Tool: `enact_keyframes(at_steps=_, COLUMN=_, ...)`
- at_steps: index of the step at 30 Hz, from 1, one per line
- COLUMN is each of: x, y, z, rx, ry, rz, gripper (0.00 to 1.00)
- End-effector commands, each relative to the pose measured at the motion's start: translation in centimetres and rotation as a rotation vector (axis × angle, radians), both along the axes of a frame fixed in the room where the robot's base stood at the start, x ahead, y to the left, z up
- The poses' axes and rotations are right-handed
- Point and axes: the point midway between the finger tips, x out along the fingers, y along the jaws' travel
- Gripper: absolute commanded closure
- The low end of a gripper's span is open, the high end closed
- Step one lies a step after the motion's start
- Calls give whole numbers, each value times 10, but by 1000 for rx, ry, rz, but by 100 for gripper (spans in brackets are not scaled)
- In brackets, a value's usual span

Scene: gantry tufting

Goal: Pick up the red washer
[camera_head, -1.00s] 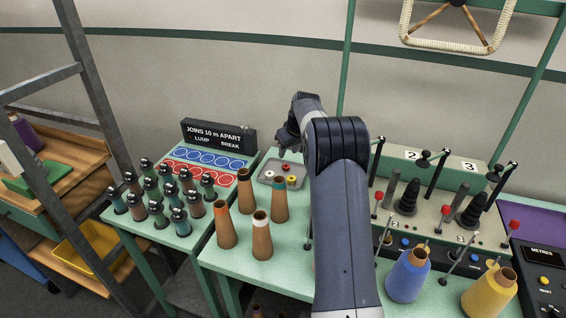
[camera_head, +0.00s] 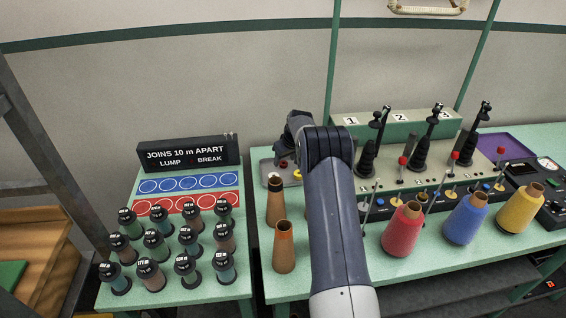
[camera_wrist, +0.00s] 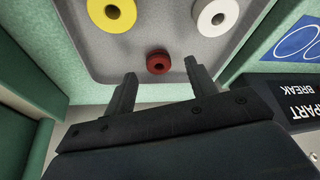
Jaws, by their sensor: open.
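The red washer (camera_wrist: 158,56) is a small dark red ring lying flat on a grey tray (camera_wrist: 170,45). In the wrist view it sits between and just beyond the fingertips of my gripper (camera_wrist: 160,72), which is open and empty. The fingers do not visibly touch it. My arm hides the right part of the tray there.
A yellow washer (camera_wrist: 112,27) and a white washer (camera_wrist: 204,20) lie on the same tray, either side of the red one. A sign box (camera_head: 188,153) stands left of the tray. Brown cones (camera_head: 284,250) stand in front; a control unit (camera_head: 400,125) stands right.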

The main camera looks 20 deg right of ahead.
Motion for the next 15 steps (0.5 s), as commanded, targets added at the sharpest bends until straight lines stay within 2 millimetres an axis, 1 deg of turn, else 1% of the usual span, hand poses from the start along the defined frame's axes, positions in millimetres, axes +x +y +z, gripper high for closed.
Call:
enact_keyframes(at_steps=2, x=3, y=0, z=-8, rx=1, ry=2, rz=-1, gripper=47)
enact_keyframes(at_steps=6, x=7, y=1, z=-17, rx=0, ry=0, rz=0, gripper=47)
enact_keyframes(at_steps=14, x=8, y=1, z=-19, rx=0, ry=-1, rz=0, gripper=47)
enact_keyframes(at_steps=15, x=8, y=1, z=-19, rx=0, ry=-1, rz=0, gripper=49)
